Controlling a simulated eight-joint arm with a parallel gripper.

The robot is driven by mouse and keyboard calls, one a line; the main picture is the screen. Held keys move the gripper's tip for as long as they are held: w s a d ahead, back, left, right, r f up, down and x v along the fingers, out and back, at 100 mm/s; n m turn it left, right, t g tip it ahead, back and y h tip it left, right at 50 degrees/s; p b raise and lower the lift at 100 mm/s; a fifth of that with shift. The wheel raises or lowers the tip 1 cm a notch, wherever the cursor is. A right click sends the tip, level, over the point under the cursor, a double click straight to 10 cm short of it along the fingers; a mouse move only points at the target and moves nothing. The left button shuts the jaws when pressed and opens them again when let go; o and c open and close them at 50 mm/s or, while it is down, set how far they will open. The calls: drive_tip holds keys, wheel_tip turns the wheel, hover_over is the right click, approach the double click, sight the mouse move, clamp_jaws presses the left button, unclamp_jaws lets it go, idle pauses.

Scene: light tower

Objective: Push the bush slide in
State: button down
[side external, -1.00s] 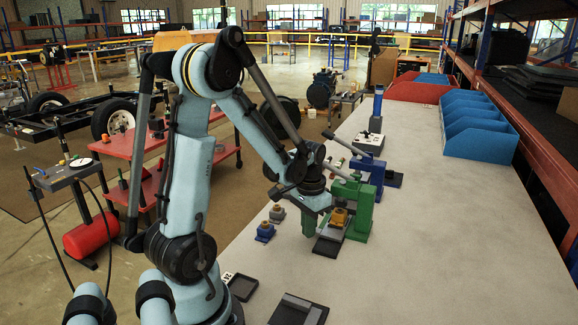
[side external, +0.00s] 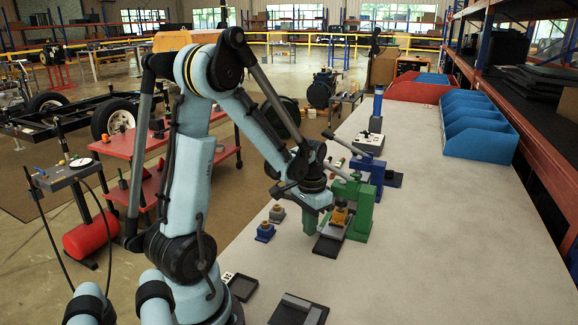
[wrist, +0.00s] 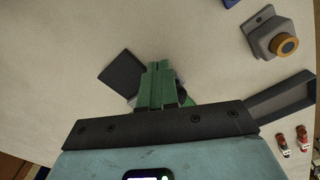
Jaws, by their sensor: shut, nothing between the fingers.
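The green press (side external: 364,215) stands on the bench. A yellow-orange bush (side external: 340,215) sits on the slide (side external: 328,246), a dark flat plate with a grey part, under the press head. The slide's dark near end sticks out on the near side of the press. My gripper (side external: 309,222) points down just left of the slide, its green fingers shut and empty. The shut fingers (wrist: 160,86) also show in the wrist view. Whether they touch the slide is hard to tell.
A blue block with a yellow top (side external: 265,232) and a grey one (side external: 277,213) stand left of my gripper. A blue lever press (side external: 370,175) stands behind the green one. Dark trays (side external: 298,310) lie in front.

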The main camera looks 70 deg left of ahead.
drive_tip(key=shift+s+d+r, duration=0.25)
drive_tip(key=shift+s+r, duration=0.05)
drive_tip(key=shift+r, duration=0.15)
drive_tip(key=shift+s+d+r, duration=0.25)
drive_tip(key=shift+r, duration=2.75)
